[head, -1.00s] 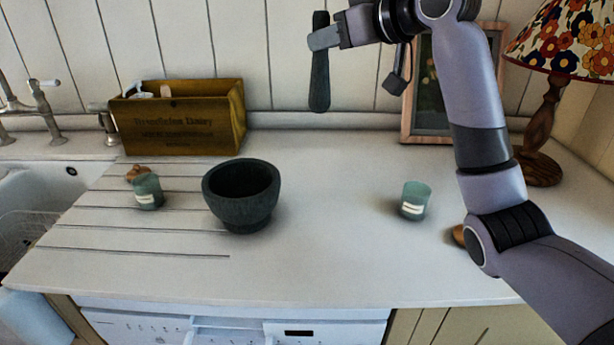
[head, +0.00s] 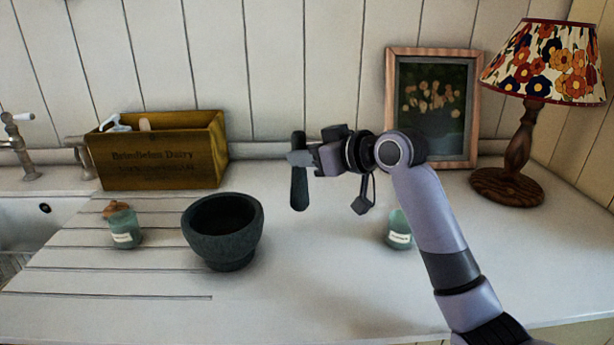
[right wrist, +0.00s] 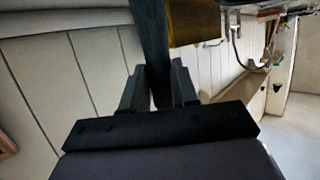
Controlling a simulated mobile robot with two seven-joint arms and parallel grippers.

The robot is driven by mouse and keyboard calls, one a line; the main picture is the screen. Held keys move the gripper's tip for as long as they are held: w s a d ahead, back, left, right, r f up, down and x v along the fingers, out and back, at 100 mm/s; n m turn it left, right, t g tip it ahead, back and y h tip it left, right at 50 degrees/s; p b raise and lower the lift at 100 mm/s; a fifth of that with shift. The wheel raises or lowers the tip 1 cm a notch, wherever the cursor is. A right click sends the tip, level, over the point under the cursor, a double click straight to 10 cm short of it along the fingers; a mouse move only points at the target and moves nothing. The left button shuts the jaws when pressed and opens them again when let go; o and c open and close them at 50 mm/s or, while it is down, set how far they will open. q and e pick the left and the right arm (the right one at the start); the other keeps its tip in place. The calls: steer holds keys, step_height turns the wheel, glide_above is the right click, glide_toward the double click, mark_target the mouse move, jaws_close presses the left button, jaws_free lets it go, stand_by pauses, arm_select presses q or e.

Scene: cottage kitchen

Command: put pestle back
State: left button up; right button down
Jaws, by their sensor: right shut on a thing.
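The dark pestle (head: 299,188) hangs upright in my right gripper (head: 300,159), which is shut on its upper part. It is held to the right of the mortar, and its lower end looks near the height of the mortar's rim. The right wrist view also shows the pestle (right wrist: 153,50) between the two fingers (right wrist: 160,88). The dark stone mortar (head: 224,246) stands on the counter with its opening up and looks empty, though its bottom is in shadow. My left gripper is not in view.
A wooden box (head: 158,150) stands behind the mortar. A corked jar (head: 123,227) is to its left. Another green jar (head: 399,232) is partly behind my right arm. A picture frame (head: 477,110) and a lamp (head: 518,150) stand at the back right. The counter front is clear.

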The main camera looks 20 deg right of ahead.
steer(key=shift+f, duration=2.2)
steer(key=c, duration=0.9)
jaws_free()
steer(key=shift+o, duration=0.2)
glide_toward(304, 175)
steer(key=v, duration=0.2)
steer(key=shift+s+d+b, duration=0.3)
steer(key=shift+b, duration=0.05)
